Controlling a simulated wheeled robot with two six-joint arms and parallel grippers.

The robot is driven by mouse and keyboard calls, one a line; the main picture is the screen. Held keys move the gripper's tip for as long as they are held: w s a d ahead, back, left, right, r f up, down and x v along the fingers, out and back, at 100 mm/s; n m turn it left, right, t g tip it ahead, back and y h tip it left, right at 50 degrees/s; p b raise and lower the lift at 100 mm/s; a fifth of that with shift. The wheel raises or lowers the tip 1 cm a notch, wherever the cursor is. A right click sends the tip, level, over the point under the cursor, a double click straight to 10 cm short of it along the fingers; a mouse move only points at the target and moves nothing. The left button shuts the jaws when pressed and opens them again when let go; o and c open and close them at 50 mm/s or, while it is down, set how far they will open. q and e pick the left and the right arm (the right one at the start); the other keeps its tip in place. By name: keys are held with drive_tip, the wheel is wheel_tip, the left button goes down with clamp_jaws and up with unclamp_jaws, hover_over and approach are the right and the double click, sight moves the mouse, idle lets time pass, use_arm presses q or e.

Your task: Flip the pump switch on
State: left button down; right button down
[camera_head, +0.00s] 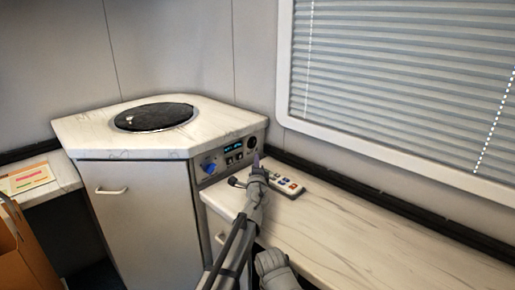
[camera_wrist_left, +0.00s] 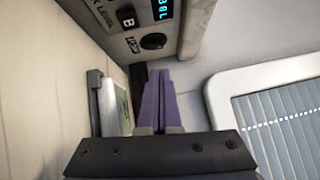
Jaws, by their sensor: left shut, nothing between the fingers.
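The control panel is on the slanted front of the corner cabinet. In the head view it has a blue knob (camera_head: 209,167), a lit display (camera_head: 234,148), small dark switches (camera_head: 231,160) and a round black switch (camera_head: 252,142) at its right end. The left wrist view shows the round black switch (camera_wrist_left: 153,41) close up, with a small label beside it that seems to read PUMP. My left gripper (camera_head: 256,158), with purple fingers (camera_wrist_left: 160,75), is shut and empty. Its tips are just below the round switch, seemingly apart from it.
A remote-like keypad (camera_head: 287,187) lies on the marble-look counter (camera_head: 340,240), right beside my left gripper. A round dark plate (camera_head: 155,117) is set in the cabinet top (camera_head: 85,130). A window with blinds (camera_head: 400,90) is behind. The counter's right part is clear.

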sight(255, 141)
use_arm(q)
drive_tip(key=shift+w, duration=0.1)
drive_tip(key=w, duration=0.6)
drive_tip(key=w+r+p, duration=0.1)
drive_tip(key=w, duration=0.2)
drive_tip(key=shift+w, duration=0.4)
drive_tip(key=shift+w+a+r+p, duration=0.25)
drive_tip(key=shift+a+r+p, duration=0.05)
drive_tip(key=shift+f, duration=0.1)
